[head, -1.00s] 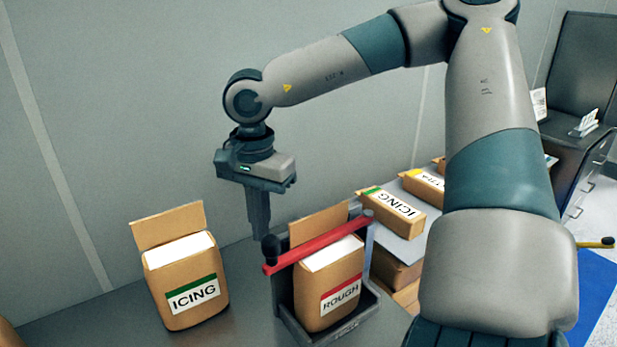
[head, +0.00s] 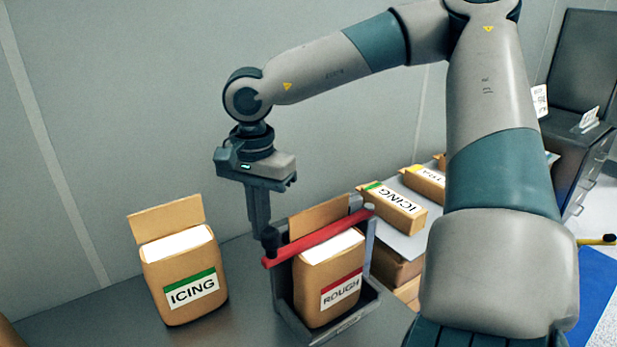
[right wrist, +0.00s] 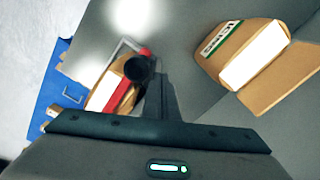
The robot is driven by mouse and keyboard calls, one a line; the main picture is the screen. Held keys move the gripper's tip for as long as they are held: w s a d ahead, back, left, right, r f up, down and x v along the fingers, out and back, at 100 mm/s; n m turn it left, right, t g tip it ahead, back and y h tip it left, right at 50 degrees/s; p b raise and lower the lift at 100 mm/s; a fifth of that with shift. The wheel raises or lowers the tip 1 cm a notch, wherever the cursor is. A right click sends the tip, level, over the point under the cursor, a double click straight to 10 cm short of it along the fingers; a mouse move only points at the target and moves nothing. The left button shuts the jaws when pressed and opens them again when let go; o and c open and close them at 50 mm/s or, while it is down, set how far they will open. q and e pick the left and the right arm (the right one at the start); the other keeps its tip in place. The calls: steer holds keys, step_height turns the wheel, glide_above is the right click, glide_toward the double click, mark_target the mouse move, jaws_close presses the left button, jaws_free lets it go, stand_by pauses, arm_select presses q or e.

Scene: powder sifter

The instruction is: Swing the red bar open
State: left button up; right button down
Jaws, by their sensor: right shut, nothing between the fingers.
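The red bar (head: 318,238) lies across the upper front of the paper bag labelled ROUGH (head: 328,284). The bag stands in a grey metal frame (head: 370,262). A black knob (head: 269,241) rises from the bar's left end. My right gripper (head: 260,230) points down, shut and empty, with its fingertips close beside the knob. In the right wrist view the shut fingers (right wrist: 158,85) are just right of the knob (right wrist: 138,68), and part of the red bar (right wrist: 120,98) shows. I cannot tell whether they touch. My left gripper is not in view.
An open bag labelled ICING (head: 183,282) stands on the grey counter (head: 95,318) left of the frame. A lying ICING bag (head: 395,208) and other bags are behind right. The wall (head: 120,110) is close behind. Bare counter lies between the ICING bag and frame.

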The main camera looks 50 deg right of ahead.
mark_target(272, 231)
steer(key=shift+s, duration=0.15)
steer(key=shift+s+a+b, duration=0.25)
steer(key=shift+s+b, duration=0.05)
steer(key=shift+s, duration=0.4)
steer(key=shift+s+a+b, duration=0.2)
steer(key=shift+s+b, duration=0.15)
steer(key=shift+s, duration=0.3)
steer(key=shift+s+a+b, duration=0.25)
steer(key=shift+s+b, duration=0.05)
steer(key=shift+s, duration=0.4)
steer(key=shift+s+a+b, duration=0.2)
steer(key=shift+s, duration=0.4)
steer(key=shift+s+a+b, duration=0.15)
steer(key=shift+s, duration=0.4)
steer(key=s+b, duration=0.1)
steer(key=s, duration=0.6)
